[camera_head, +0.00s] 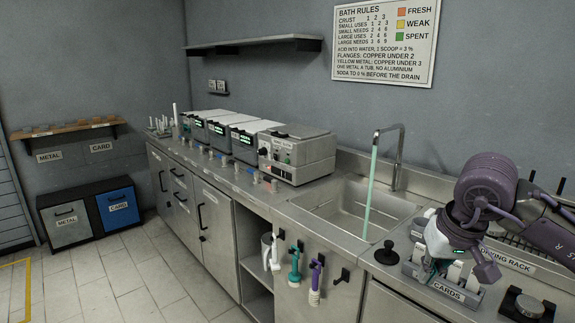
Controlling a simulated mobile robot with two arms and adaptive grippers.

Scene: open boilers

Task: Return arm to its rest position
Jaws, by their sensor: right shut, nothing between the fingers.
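My right arm comes in from the right edge, with purple links and a thick ribbed wrist. My right gripper (447,266) points down, low over the card holder labelled CARDS (445,289) at the counter's right. It is shut and empty. The gripper and wrist hide part of the holder and the cards in it; I cannot tell whether the fingers touch them. My left gripper is not in view.
Beside the arm are a sink (345,207) under a tap (399,160) with a greenish stream, a black knob (386,253), a drying rack (510,262) and a dark square device (527,306). Several baths line the counter's back. The floor (150,270) at left is clear.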

